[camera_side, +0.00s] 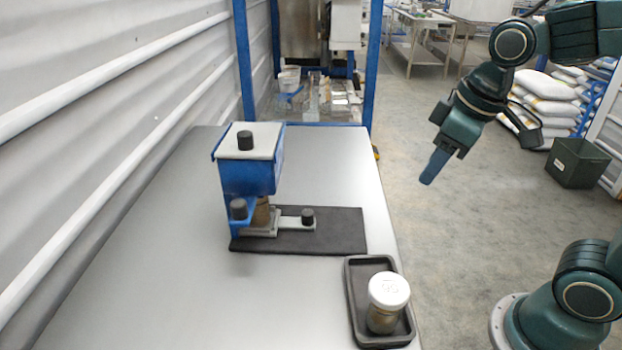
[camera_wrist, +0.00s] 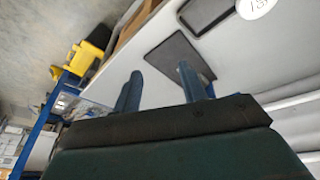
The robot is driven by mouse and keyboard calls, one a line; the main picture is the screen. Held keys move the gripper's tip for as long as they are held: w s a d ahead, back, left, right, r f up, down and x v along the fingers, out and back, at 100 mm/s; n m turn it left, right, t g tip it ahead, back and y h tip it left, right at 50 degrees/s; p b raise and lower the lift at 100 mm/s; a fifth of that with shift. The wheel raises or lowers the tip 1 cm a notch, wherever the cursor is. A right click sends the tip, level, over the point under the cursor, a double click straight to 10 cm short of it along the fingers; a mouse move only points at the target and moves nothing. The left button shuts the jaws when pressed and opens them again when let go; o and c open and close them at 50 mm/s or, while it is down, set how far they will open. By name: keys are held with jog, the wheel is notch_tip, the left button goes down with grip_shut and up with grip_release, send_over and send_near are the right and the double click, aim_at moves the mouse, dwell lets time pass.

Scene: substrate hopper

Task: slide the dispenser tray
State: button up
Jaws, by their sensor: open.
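The dispenser is a blue hopper (camera_side: 247,178) with a pale lid and dark knob, standing on the left part of a black mat (camera_side: 340,230). Its dispenser tray (camera_side: 290,223) is a pale flat slide low at its base, with a dark upright knob (camera_side: 308,214) at its right end. My gripper (camera_side: 432,172) is in the air to the right of the table, well apart from the dispenser. In the wrist view its two blue fingers (camera_wrist: 159,72) are spread with nothing between them. I cannot make out the slide or its knob in the wrist view.
A jar with a white lid (camera_side: 389,289) stands in a black rimmed tray (camera_side: 357,300) at the table's front right; the lid (camera_wrist: 257,7) also shows in the wrist view. The left of the metal table (camera_side: 140,270) is clear. A wall runs along the left.

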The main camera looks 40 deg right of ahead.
jog(key=w+f+n+g, duration=0.1)
jog(key=w+f+n, duration=0.1)
jog(key=w+f, duration=0.2)
jog(key=w+a+f+n+g, duration=0.1)
jog(key=w+f+n, duration=0.1)
jog(key=w+f, duration=0.2)
jog(key=w+a+f+n+g, duration=0.1)
jog(key=w+f, duration=0.3)
jog(key=w, duration=0.2)
jog(key=shift+f+n+g, duration=0.35)
jog(key=shift+n+g, duration=0.05)
jog(key=shift+w, duration=0.1)
send_over(308, 212)
jog(key=shift+f, duration=2.5)
